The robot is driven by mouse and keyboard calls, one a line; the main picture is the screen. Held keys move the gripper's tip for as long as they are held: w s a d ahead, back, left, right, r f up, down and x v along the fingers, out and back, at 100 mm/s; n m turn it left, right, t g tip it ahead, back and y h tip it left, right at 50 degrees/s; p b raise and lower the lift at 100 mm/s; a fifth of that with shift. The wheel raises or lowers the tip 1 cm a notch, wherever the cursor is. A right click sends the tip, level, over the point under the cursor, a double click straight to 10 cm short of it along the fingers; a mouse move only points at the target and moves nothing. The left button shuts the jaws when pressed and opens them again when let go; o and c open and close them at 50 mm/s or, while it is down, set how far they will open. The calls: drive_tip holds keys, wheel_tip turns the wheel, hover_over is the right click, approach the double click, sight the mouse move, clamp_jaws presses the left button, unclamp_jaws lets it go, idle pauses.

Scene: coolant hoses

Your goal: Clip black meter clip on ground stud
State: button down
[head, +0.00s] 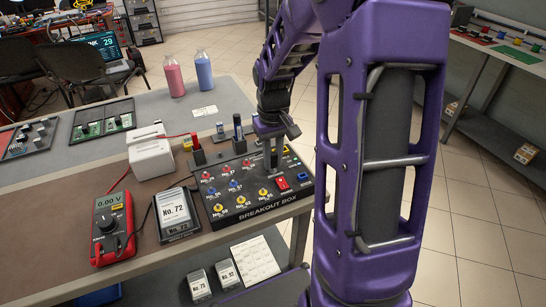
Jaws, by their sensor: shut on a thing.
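My gripper (271,150) is at the back right of the black breakout box (257,217), pointing down close over its top. It is shut on a small dark thing, apparently the black meter clip, which its fingers mostly hide. The ground stud is not clearly visible; I cannot tell whether the clip touches it. The red meter (112,229) lies at the left and reads 0.00 V. A black lead runs from it beside the case marked No. 72 (175,212).
A red clip (198,150) and a dark upright piece (239,133) stand behind the box. Coloured studs and a red switch (282,183) crowd its top. A white block (151,158) stands left. Two bottles (174,76) are on the grey bench behind.

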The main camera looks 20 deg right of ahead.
drive_tip(key=shift+f, duration=0.1)
idle(0.3)
drive_tip(key=c, duration=0.7)
unclamp_jaws()
drive_tip(key=shift+o, duration=0.5)
drive_tip(key=shift+o, duration=1.3)
wheel_tip(320, 180, up, 9)
drive_tip(key=p, duration=0.7)
drive_tip(key=shift+p, duration=0.3)
